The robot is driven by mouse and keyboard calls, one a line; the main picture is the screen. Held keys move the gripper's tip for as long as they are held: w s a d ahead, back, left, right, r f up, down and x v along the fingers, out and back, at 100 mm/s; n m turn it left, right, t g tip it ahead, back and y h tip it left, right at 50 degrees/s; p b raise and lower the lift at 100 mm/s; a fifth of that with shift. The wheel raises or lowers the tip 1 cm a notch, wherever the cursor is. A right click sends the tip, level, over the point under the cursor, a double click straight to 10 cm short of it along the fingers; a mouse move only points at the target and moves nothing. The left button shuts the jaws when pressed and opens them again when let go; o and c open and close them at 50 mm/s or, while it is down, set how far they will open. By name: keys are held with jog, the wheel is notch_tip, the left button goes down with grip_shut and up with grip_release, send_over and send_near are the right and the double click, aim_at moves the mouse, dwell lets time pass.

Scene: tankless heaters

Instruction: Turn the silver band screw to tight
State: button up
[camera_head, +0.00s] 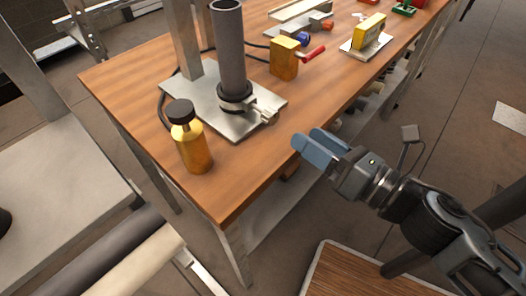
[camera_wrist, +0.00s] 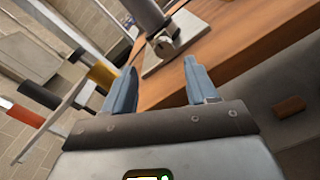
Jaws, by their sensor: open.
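A dark upright pipe (camera_head: 230,50) stands on a silver metal plate (camera_head: 218,125) on the wooden workbench. Around the foot of the pipe sits a dark band, and a silver band screw (camera_head: 264,113) sticks out from it to the right. My gripper (camera_head: 309,143) is open and empty, just off the bench's front edge, to the right of the screw and apart from it. In the wrist view, the gripper (camera_wrist: 156,88) shows its two blue fingers spread, with the pipe foot and silver clamp (camera_wrist: 168,42) beyond them. The screw's exact turn is too small to tell.
A yellow bottle with a dark cap (camera_head: 190,140) stands left of the plate. A yellow block with a red lever (camera_head: 285,58) and a yellow box on a white plate (camera_head: 368,35) stand farther back. The bench edge (camera_head: 290,170) lies near my gripper.

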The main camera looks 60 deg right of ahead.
aim_at(275, 118)
jog(key=w+n+p, duration=0.1)
jog(key=w, duration=0.1)
jog(key=w+d+n+p, duration=0.1)
jog(key=w, duration=0.1)
jog(key=w+d+p, duration=0.1)
jog(key=w+p, duration=0.1)
jog(key=shift+w+f+n, duration=0.1)
jog(key=shift+w+n, duration=0.15)
jog(key=shift+n, duration=0.15)
jog(key=shift+w+d+f, duration=0.2)
jog(key=shift+w, duration=0.4)
jog(key=shift+c, duration=0.2)
jog(key=c, duration=1)
